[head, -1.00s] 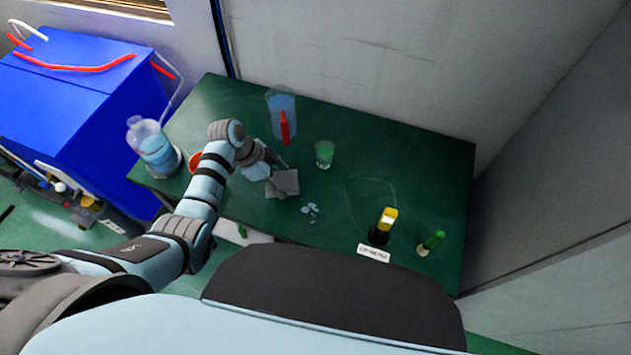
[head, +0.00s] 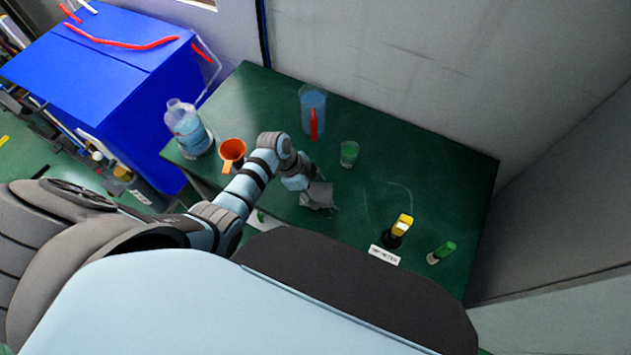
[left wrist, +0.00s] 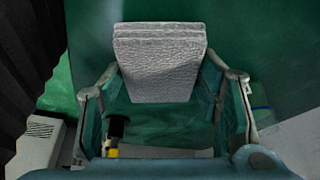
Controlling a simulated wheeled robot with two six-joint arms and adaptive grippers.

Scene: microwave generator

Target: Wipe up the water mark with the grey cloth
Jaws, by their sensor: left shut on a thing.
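My left gripper (head: 305,190) is low over the green table near its front edge, shut on the grey cloth (head: 318,196). In the left wrist view the folded, textured cloth (left wrist: 160,62) sits between the two fingers (left wrist: 165,100) and sticks out beyond them. My right gripper is not in view.
The green table (head: 400,170) also holds a blue jug with a red handle (head: 313,108), a glass (head: 349,154), an orange cup (head: 232,152), a water bottle (head: 187,128), a yellow-topped item (head: 402,226), a green-capped item (head: 442,252) and a label (head: 384,254). A wall stands behind.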

